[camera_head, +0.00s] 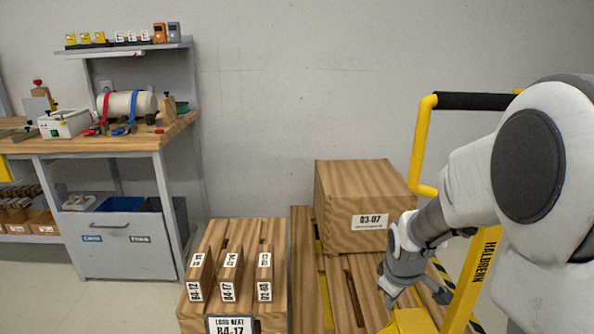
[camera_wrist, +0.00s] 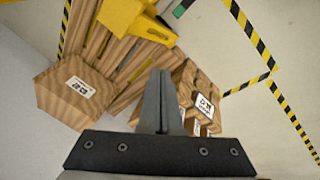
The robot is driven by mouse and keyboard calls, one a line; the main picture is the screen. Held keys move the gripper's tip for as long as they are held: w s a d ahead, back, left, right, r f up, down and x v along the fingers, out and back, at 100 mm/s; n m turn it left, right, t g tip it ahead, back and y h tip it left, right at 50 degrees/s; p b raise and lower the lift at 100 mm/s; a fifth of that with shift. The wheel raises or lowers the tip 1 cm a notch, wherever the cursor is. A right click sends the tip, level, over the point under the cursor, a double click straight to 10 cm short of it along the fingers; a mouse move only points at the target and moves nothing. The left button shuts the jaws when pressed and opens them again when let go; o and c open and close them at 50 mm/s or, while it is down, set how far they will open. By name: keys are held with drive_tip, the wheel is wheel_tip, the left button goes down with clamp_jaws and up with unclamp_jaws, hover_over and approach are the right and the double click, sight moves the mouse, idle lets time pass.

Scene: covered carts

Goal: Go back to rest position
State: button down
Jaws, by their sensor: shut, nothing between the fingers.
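My gripper (camera_head: 388,301) hangs at the right of the head view, pointing down, in front of the labelled wooden box and over the slatted wooden cart area. In the wrist view its two fingers (camera_wrist: 160,76) are together with nothing between them. My white arm fills the right side of the head view and hides part of the yellow-framed cart behind it.
A wooden box marked 03-07 (camera_head: 345,210) stands on wooden slats. A wooden stand with several labelled slabs (camera_head: 230,272) is to its left. A yellow frame (camera_head: 420,150) rises beside my arm. A workbench (camera_head: 120,140) stands at the far left.

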drive_tip(key=s+a+r+m+t+y, duration=0.1)
drive_tip(key=s+a+r+m, duration=0.25)
drive_tip(key=s+r, duration=0.55)
drive_tip(key=s+a+r+m+t, duration=0.15)
drive_tip(key=s+r+m, duration=0.25)
drive_tip(key=s+r, duration=0.5)
wheel_tip(320, 180, up, 19)
drive_tip(key=s+p, duration=0.2)
drive_tip(key=p, duration=1.8)
drive_tip(key=shift+a+f, duration=0.15)
drive_tip(key=shift+a, duration=0.3)
